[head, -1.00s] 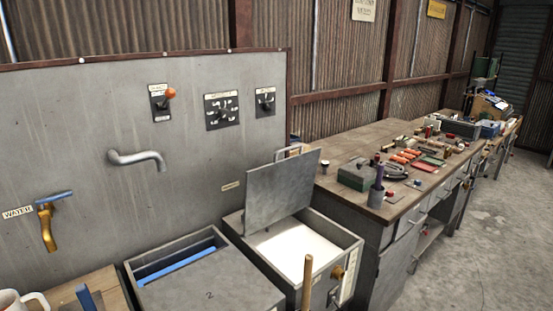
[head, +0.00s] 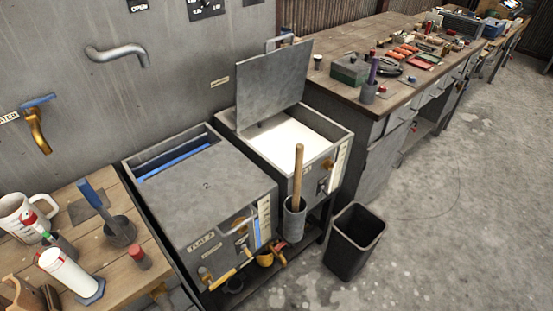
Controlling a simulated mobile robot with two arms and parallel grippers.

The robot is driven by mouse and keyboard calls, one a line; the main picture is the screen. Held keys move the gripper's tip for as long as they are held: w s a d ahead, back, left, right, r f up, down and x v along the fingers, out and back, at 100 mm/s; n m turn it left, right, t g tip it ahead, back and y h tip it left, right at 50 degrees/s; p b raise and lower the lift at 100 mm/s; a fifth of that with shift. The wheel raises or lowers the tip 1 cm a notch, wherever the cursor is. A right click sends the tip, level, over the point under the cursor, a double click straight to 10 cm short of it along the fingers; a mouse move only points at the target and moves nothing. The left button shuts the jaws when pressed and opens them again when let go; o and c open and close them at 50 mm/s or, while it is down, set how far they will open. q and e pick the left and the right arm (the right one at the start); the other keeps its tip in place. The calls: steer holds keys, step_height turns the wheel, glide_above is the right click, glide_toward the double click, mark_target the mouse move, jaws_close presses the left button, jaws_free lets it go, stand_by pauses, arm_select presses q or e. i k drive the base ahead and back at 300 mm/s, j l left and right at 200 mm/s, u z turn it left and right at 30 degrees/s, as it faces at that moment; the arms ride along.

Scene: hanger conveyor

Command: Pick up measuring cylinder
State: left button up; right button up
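A white cylinder (head: 68,272) with a grey hexagonal foot stands on the wooden bench (head: 133,270) at the lower left of the head view. Its shape fits the measuring cylinder, but no scale marks can be made out. Neither of my grippers is in view.
On the bench are a white mug (head: 18,217), a dark round pot with a blue handle (head: 119,231), a small red-topped item (head: 139,257) and brown objects (head: 28,293) at the corner. Metal tanks (head: 205,185) adjoin it. A black bin (head: 354,240) stands on open floor.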

mark_target(46, 255)
steer(key=u, duration=1.65)
steer(key=l, duration=0.25)
